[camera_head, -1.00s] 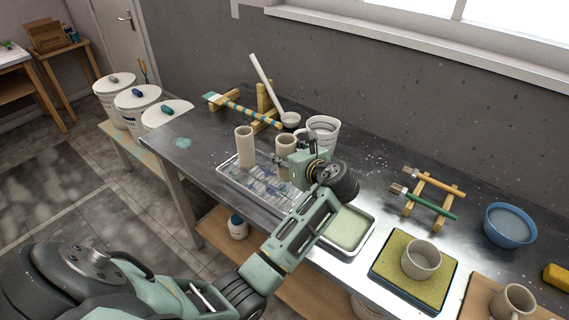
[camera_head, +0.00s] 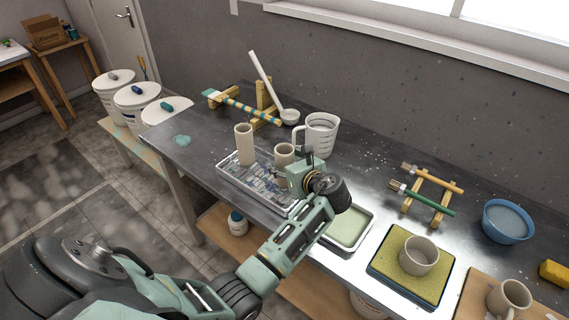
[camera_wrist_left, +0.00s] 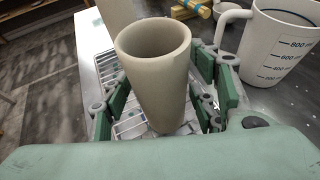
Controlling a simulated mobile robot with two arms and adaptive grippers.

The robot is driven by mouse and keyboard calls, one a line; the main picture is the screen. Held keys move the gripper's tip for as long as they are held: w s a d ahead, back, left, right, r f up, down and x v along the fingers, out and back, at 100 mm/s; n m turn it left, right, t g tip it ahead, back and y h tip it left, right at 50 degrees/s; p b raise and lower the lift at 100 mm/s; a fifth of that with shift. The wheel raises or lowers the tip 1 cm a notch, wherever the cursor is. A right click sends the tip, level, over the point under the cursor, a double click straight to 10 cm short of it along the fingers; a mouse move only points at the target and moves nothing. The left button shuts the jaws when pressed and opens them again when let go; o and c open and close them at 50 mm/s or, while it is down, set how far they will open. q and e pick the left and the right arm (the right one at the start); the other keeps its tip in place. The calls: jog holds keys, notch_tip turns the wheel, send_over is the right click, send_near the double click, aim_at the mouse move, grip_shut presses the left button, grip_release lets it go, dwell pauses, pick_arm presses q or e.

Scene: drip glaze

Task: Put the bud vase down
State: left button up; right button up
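The bud vase (camera_head: 284,152) is a beige, slightly tapered cylinder with an open top. My left gripper (camera_head: 288,172) has its fingers around its sides, over the right part of the wire rack tray (camera_head: 226,178). In the left wrist view the vase (camera_wrist_left: 155,80) stands between the green finger pads, close against them, with rack wires behind its lower part. Its base is hidden, so I cannot tell whether it touches the rack. My right gripper is not in view.
A taller beige cylinder (camera_head: 244,146) stands on the rack just left of the vase. A measuring jug (camera_head: 320,134) is close behind it. A glaze tray (camera_head: 350,228) lies to the right, then a yellow sponge pad (camera_head: 396,272) with a cup (camera_head: 419,256).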

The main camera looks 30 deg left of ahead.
pick_arm(q)
jog(key=shift+r, duration=0.15)
jog(key=b+v, duration=0.1)
jog(key=v, duration=1.1)
jog(key=shift+s, duration=0.1)
